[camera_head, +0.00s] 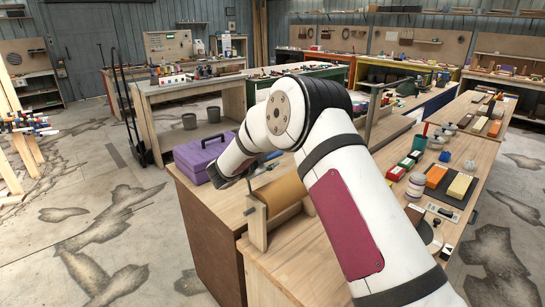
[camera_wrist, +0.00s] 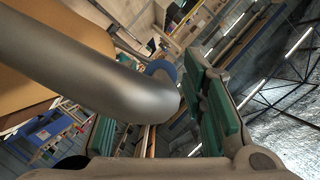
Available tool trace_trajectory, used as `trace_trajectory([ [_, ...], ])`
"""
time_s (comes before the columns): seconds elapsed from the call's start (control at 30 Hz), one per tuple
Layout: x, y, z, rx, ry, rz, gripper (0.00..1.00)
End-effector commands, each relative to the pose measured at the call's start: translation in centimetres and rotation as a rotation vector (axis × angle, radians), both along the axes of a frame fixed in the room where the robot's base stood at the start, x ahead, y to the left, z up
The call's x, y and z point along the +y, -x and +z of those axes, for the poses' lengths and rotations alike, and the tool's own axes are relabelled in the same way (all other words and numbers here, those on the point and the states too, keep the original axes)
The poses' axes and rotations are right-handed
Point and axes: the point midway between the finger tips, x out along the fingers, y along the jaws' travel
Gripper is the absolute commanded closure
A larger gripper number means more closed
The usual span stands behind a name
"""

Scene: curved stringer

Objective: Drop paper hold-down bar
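The hold-down bar appears to be the thick grey metal bar (camera_wrist: 75,65) that crosses the wrist view from the left. The fingers stand apart and look open; whether a pad touches the bar I cannot tell. A brown paper roll (camera_head: 279,193) sits in a wooden holder (camera_head: 257,228) on the bench in the head view. My gripper (camera_head: 232,177) is beside the roll's far left end, partly hidden by my arm, which also hides much of the bar.
A purple toolbox (camera_head: 197,158) stands just left of my gripper. To the right, a bench carries paint jars, a white jar (camera_head: 416,184) and colored blocks (camera_head: 459,186). A hand truck (camera_head: 128,110) and open floor (camera_head: 105,245) lie to the left.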

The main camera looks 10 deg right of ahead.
Motion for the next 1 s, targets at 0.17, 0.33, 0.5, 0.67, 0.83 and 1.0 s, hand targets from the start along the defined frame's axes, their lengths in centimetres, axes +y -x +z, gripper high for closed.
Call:
trace_trajectory([
  [0.17, -1.1, -1.2, -0.4, 0.000, -0.001, -0.001, 0.62],
  [0.33, -1.3, -1.5, -0.5, 0.000, -0.001, 0.000, 0.62],
  [0.5, -1.3, -1.5, -0.5, 0.000, -0.001, 0.000, 0.62],
  [0.67, -1.3, -1.5, -0.5, 0.000, -0.001, 0.000, 0.94],
  [0.83, -1.3, -1.4, -0.5, 0.000, -0.001, 0.000, 1.00],
  [1.0, -1.3, -1.5, -0.5, -0.007, -0.004, 0.000, 1.00],
])
